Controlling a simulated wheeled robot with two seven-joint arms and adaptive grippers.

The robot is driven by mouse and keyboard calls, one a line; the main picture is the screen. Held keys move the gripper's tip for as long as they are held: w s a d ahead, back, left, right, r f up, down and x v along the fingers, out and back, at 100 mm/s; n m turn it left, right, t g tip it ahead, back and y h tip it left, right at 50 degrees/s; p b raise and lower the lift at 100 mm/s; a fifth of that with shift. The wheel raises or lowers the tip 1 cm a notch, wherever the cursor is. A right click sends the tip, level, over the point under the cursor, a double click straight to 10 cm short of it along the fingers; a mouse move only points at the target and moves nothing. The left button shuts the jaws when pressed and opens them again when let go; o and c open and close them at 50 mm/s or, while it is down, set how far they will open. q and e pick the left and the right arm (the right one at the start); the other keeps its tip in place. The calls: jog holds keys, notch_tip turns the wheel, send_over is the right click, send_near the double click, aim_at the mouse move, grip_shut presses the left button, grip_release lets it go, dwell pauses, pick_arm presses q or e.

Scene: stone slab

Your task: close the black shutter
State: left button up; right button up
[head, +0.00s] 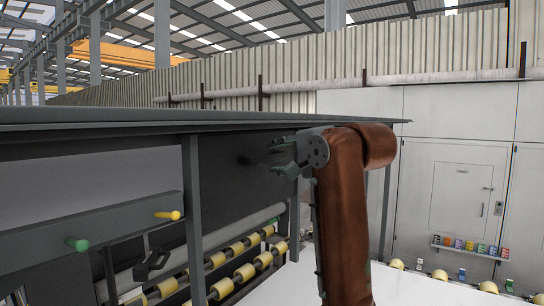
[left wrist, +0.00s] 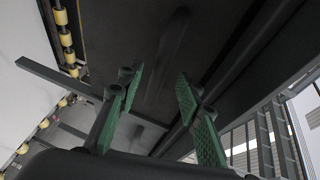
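A large dark panel (head: 225,185), which looks like the black shutter, stands under the wide grey top of the machine in the head view. Its lower edge is near the roller rows. My left gripper (head: 276,157), on a brown arm, is in front of its right part, with a dark shadow beside it. In the left wrist view the gripper's green-padded fingers (left wrist: 158,80) are apart with nothing between them. The dark surface (left wrist: 158,45) fills the view beyond them. I cannot tell whether a fingertip touches it.
A grey beam (head: 100,232) with green and yellow knobs crosses the left front, with an upright post (head: 193,215) beside it. Yellow rollers (head: 243,272) lie below the panel. A white surface (head: 300,285) is at the bottom. A pale wall with a door (head: 460,195) stands at right.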

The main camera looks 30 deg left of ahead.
aim_at(275, 158)
pick_arm(q)
jog(key=x, duration=0.2)
jog(key=shift+w+a+f, duration=0.1)
jog(key=shift+w+a, duration=0.15)
jog(key=shift+w, duration=0.1)
jog(key=shift+w+a+f+p, duration=0.1)
jog(key=shift+w+a+p, duration=0.15)
jog(key=shift+p, duration=0.05)
jog(key=shift+s+a, duration=0.1)
jog(key=shift+s, duration=0.05)
jog(key=c, duration=0.8)
grip_shut()
pick_arm(e)
jog(key=shift+w+r, duration=0.25)
jog(key=shift+r, duration=0.2)
jog(key=shift+w, duration=0.2)
